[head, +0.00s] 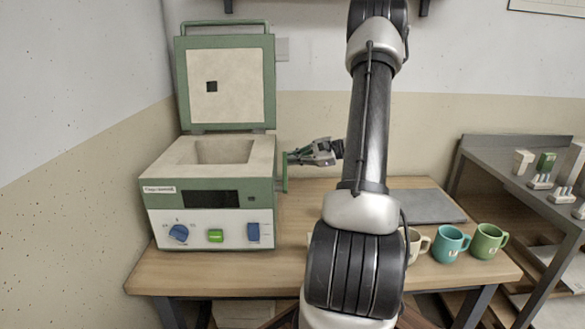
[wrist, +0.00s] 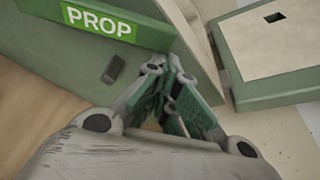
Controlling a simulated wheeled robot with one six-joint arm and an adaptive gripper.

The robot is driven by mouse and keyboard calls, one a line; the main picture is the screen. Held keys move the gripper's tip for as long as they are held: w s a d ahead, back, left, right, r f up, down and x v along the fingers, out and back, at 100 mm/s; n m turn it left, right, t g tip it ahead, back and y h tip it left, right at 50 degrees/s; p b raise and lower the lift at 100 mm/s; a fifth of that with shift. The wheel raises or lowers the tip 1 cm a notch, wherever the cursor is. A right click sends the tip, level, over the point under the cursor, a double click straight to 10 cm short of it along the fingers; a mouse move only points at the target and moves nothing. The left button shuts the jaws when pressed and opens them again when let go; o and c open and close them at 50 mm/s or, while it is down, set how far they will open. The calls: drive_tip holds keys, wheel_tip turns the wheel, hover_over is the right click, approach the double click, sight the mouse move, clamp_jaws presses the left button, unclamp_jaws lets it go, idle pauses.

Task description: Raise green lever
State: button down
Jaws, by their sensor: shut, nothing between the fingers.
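The green lever (head: 284,172) stands as an upright bar on the right side of the kiln-like box (head: 160,205). In the wrist view a green bar (wrist: 150,36) with a bright "PROP" label runs along the top left; it appears to be this lever. My gripper (head: 290,158) reaches in from the right, its fingertips at the lever in the head view. In the wrist view my gripper (wrist: 167,67) is shut and empty, its tips close beside the bar's lower right end. I cannot tell whether they touch it.
The box's lid (head: 225,60) stands open above it. Its front has a blue knob (head: 179,233), a green button (head: 215,236) and a blue switch (head: 253,232). Mugs (head: 451,244) stand on the wooden table (head: 205,283) at the right. A grey shelf (head: 500,175) is further right.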

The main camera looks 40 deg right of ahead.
drive_tip(key=s+a+r+n+t, duration=0.4)
drive_tip(key=s+a+r+n, duration=0.2)
drive_tip(key=s+r+n, duration=0.2)
drive_tip(key=shift+n, duration=0.6)
drive_tip(key=shift+s, duration=0.15)
idle(0.4)
drive_tip(key=v, duration=1.2)
drive_tip(key=shift+d, duration=0.15)
